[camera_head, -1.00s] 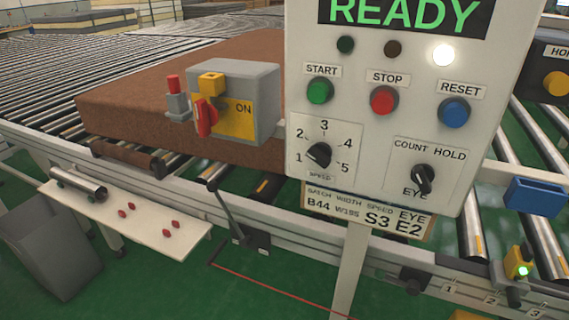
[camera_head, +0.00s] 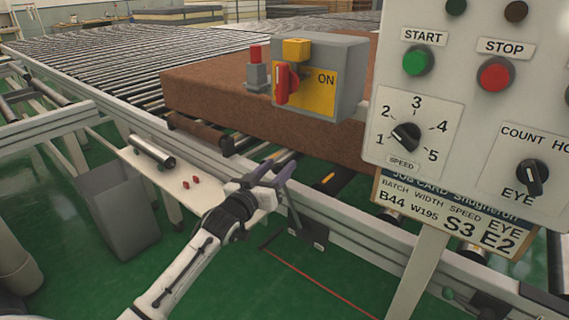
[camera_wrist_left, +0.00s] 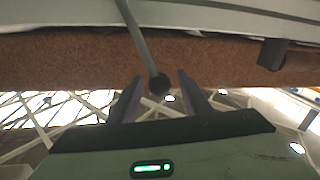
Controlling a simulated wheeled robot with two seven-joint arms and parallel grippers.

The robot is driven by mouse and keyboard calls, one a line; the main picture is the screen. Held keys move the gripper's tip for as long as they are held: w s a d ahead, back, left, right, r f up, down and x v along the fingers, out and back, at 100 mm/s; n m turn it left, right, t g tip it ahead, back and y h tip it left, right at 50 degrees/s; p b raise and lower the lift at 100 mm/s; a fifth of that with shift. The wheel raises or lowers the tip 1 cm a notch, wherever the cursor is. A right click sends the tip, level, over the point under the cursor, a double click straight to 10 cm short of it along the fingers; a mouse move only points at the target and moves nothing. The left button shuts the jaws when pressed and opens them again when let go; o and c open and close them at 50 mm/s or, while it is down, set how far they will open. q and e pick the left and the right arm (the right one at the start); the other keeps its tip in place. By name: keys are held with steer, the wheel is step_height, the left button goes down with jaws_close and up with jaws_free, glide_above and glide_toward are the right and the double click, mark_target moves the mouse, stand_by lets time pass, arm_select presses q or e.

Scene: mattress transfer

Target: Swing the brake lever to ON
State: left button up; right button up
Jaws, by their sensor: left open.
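The brake lever (camera_head: 294,212) is a thin dark arm rising from a small plate on the conveyor's side rail; I cannot read any ON mark beside it. My left gripper (camera_head: 276,172) reaches in from below left, with its purple-grey fingers around the lever's upper end, which they partly hide. In the left wrist view the lever (camera_wrist_left: 138,40) runs down to a dark round knob (camera_wrist_left: 158,85) between the two open fingers (camera_wrist_left: 160,98). I cannot tell whether a finger touches it. My right gripper is out of view.
A control panel (camera_head: 468,105) stands close on the right. A grey box with a red switch (camera_head: 340,75) marked ON is above the lever, by a brown mattress (camera_head: 215,92). A white shelf (camera_head: 178,178) with red bits and a grey bin (camera_head: 118,212) lie left.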

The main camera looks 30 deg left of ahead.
arm_select(q)
steer(key=shift+w+a, duration=0.15)
steer(key=shift+w, duration=0.9)
steer(key=shift+w+a, duration=0.1)
steer(key=shift+w, duration=0.9)
steer(key=shift+d, duration=0.1)
jaws_close()
